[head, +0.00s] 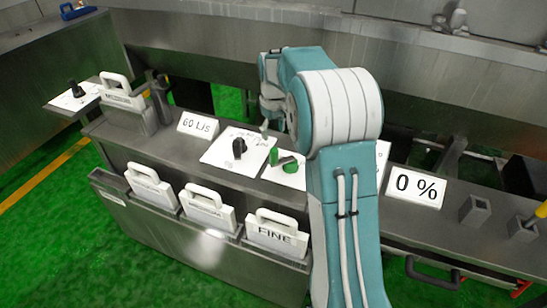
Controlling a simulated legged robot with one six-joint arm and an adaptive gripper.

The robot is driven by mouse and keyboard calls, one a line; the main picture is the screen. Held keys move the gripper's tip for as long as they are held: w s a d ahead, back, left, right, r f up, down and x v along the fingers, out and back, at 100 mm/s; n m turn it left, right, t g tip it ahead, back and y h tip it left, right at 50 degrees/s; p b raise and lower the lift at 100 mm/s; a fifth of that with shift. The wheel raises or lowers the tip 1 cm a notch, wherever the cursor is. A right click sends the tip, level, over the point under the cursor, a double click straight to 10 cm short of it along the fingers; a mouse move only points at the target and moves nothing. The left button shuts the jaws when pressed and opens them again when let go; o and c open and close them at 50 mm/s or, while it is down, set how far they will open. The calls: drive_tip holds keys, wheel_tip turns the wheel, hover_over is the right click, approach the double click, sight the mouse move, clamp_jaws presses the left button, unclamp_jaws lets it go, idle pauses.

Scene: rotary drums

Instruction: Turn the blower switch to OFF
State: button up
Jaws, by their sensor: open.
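A black knob (239,147) stands on a white panel (222,155) in the middle of the metal bench. A second black knob (77,90) stands on a white panel at the far left. A green knob (285,163) sits on another white panel just left of my arm. Small print on these panels is too blurred to read, so I cannot tell which is the blower switch. My gripper (265,127) is open, small and partly hidden by my arm. It appears above and behind the middle panels, apart from the black knobs.
White handled plates hang along the bench front, one marked FINE (277,238). Signs read 60 L/s (198,124) and 0 % (416,187). A grey lever (160,98) stands left of the 60 L/s sign. My arm hides part of the bench. Green floor is clear at lower left.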

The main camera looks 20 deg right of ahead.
sight(274, 157)
wheel_tip(274, 157, down, 11)
drive_tip(key=shift+d+f, duration=0.1)
drive_tip(key=shift+d, duration=0.05)
idle(0.4)
clamp_jaws()
